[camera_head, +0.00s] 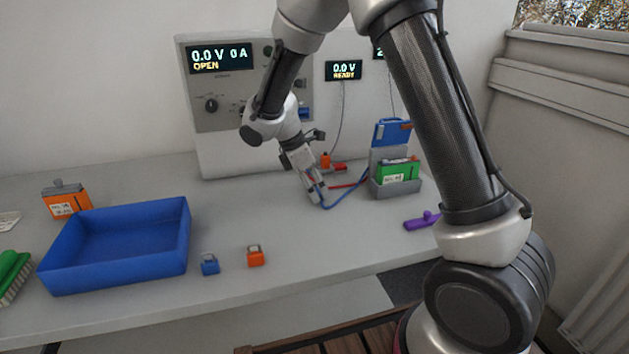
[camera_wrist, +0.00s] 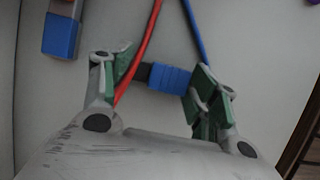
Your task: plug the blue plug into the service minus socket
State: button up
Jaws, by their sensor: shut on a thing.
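My gripper (camera_head: 313,192) is low over the grey bench, in front of the cycler. In the wrist view its green-padded fingers (camera_wrist: 165,80) are shut on the blue plug (camera_wrist: 170,78), which lies crosswise between them with a dark end toward the left finger. The blue cable (camera_wrist: 195,32) shows above the plug; in the head view the blue cable (camera_head: 345,197) runs right toward the grey holder. In the head view the plug itself is hard to make out. The cycler's front (camera_head: 225,90) is partly hidden by my arm, and I cannot pick out the service minus socket.
A red cable (camera_wrist: 146,45) passes close by the left finger. The grey holder (camera_head: 395,187) with a green-and-white pack stands right of the gripper. A purple tool (camera_head: 422,221), a blue tray (camera_head: 117,280), a small blue block (camera_head: 210,265) and an orange block (camera_head: 255,257) are on the bench.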

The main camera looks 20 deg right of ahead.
jog(key=shift+f, duration=0.1)
jog(key=o, duration=1.1)
